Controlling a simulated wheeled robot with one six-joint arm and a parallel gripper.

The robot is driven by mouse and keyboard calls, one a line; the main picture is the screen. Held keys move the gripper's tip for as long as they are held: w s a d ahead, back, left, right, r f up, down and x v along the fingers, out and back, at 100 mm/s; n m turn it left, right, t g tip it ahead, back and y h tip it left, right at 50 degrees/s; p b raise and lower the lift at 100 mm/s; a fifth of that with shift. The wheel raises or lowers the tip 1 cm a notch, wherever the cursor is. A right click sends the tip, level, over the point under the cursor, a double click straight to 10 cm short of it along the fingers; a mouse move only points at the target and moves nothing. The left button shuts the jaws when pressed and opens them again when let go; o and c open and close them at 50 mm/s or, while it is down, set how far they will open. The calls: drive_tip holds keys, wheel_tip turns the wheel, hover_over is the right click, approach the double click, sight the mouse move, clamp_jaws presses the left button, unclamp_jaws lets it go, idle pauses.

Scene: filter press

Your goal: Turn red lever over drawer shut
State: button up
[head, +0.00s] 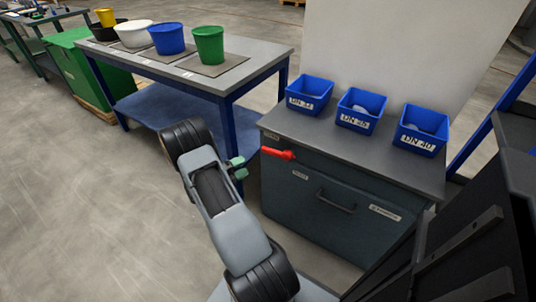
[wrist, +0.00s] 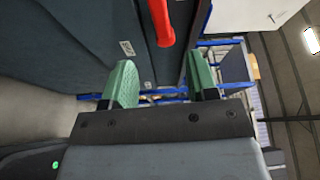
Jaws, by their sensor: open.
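The red lever (head: 277,153) is on the upper left of the dark grey cabinet's front, above the drawer (head: 345,205). It lies roughly level, its free end to the left. The drawer has a bar handle and looks closed. My gripper (head: 238,167) is just left of the lever, with green fingers open and empty. In the wrist view the lever (wrist: 160,22) comes down from the top edge. Its end is near the gap between my fingertips (wrist: 161,60), with no contact visible. The lever's mount is out of the wrist view.
Blue bins (head: 360,110) stand on the cabinet top (head: 310,128). A blue-legged table (head: 255,55) with several buckets is behind to the left. A dark ribbed structure (head: 470,240) is at the right. The floor at left (head: 80,200) is clear.

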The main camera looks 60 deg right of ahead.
sight(268, 152)
drive_tip(key=b+x, duration=0.2)
drive_tip(key=x, duration=1)
drive_tip(key=shift+s+d, duration=0.2)
drive_tip(key=shift+d, duration=0.15)
drive_tip(key=shift+c, duration=0.3)
